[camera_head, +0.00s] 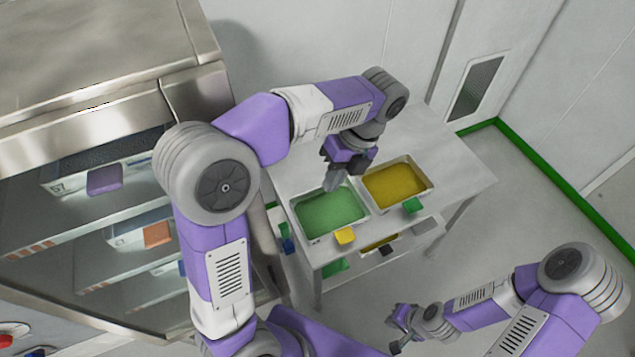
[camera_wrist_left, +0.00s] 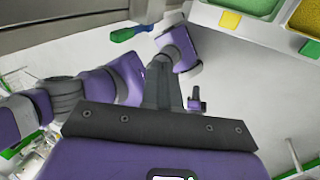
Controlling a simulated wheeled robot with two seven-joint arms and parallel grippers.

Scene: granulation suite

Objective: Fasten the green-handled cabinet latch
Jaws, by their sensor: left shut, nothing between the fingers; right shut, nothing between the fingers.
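A steel cabinet (camera_head: 120,95) stands at the left in the head view, with shelves visible through its front. My left gripper (camera_head: 331,180) is shut and empty above the green tray's back edge, apart from that part. My right gripper (camera_head: 394,337) is shut and empty low at the bottom, over the floor.
A steel table (camera_head: 455,165) carries a tray of green granules (camera_head: 330,212) and a tray of yellow granules (camera_head: 396,187). Its lower shelf holds more items. Bins with purple (camera_head: 105,180) and orange (camera_head: 157,234) handles sit in the cabinet. Floor is clear at right.

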